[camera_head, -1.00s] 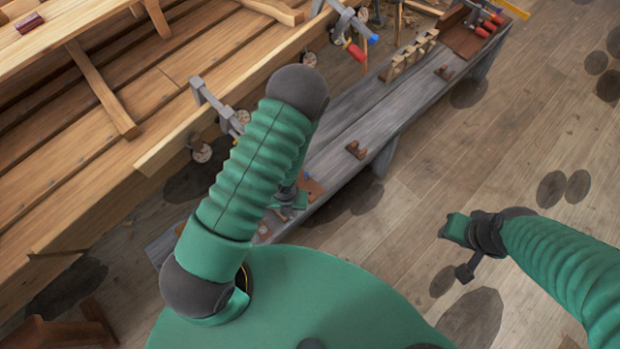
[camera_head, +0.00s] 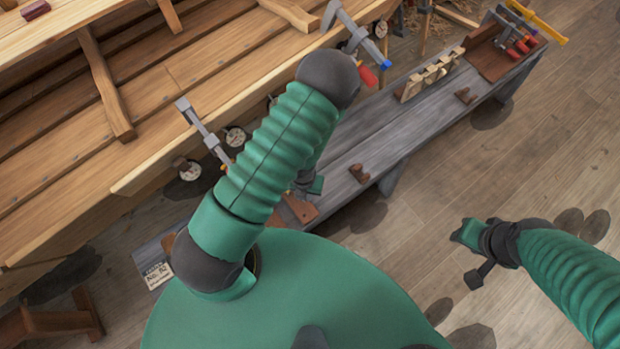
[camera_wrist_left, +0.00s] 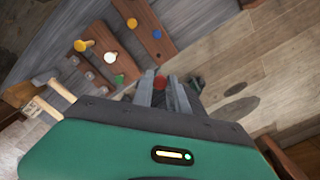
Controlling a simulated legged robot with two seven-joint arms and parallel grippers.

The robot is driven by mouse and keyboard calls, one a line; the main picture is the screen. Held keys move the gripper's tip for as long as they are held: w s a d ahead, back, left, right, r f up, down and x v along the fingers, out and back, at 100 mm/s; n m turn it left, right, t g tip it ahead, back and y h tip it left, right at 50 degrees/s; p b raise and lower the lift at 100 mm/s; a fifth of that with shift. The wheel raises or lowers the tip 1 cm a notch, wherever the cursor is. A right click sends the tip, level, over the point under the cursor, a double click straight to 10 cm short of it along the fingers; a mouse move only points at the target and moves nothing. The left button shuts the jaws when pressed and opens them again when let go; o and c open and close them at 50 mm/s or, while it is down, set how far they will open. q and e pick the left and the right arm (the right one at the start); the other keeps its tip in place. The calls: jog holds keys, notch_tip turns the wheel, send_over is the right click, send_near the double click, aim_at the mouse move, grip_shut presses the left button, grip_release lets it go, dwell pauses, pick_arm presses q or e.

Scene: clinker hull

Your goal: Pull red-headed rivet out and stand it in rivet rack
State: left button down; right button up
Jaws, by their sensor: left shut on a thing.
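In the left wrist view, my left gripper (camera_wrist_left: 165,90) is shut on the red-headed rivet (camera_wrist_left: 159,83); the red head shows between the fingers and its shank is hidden. The right-hand board (camera_wrist_left: 146,14) bears a yellow and a blue rivet head; the left-hand board (camera_wrist_left: 98,43) bears yellow, white and green ones. I cannot tell for sure which board is the rivet rack. In the head view my left arm hides most of that gripper.
The grey bench (camera_head: 390,125) runs beside the wooden hull (camera_head: 150,110). A notched wooden rack (camera_head: 432,74) and a brown tray with red-handled tools (camera_head: 500,55) stand at its far end. Clamps (camera_head: 205,132) hang on the hull edge.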

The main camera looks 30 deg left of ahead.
pick_arm(q)
jog(key=f+b, duration=0.4)
jog(key=f, duration=0.1)
jog(key=f+b, duration=0.9)
jog(key=f, duration=0.1)
jog(key=shift+s+f+b, duration=0.2)
jog(key=shift+s+b, duration=0.15)
jog(key=shift+b, duration=0.05)
jog(key=shift+r, duration=0.1)
jog(key=shift+f, duration=0.25)
jog(key=shift+f+b, duration=0.85)
jog(key=shift+f, duration=0.2)
jog(key=shift+r, duration=0.1)
